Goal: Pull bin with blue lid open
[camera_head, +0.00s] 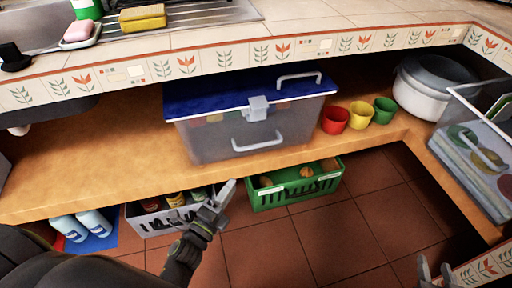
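The bin is a clear grey box (222,145) on the wooden shelf, with a blue lid (195,99) on top. The lid appears closed. A pale latch (258,108) sits at its front edge, a light handle (257,144) is on the front wall, and another handle (300,78) is at the lid's right. My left gripper (225,194) is below and in front of the bin, apart from it, near the shelf's front edge; its finger gap is not clear. My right gripper (435,268) is at the bottom right, far from the bin, with its fingers apart and empty.
Red (335,119), yellow (361,115) and green (384,110) cups stand right of the bin. A white pot (422,93) is farther right. The tiled counter (215,57) overhangs the shelf. Grey (150,222) and green (296,190) crates stand on the floor below.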

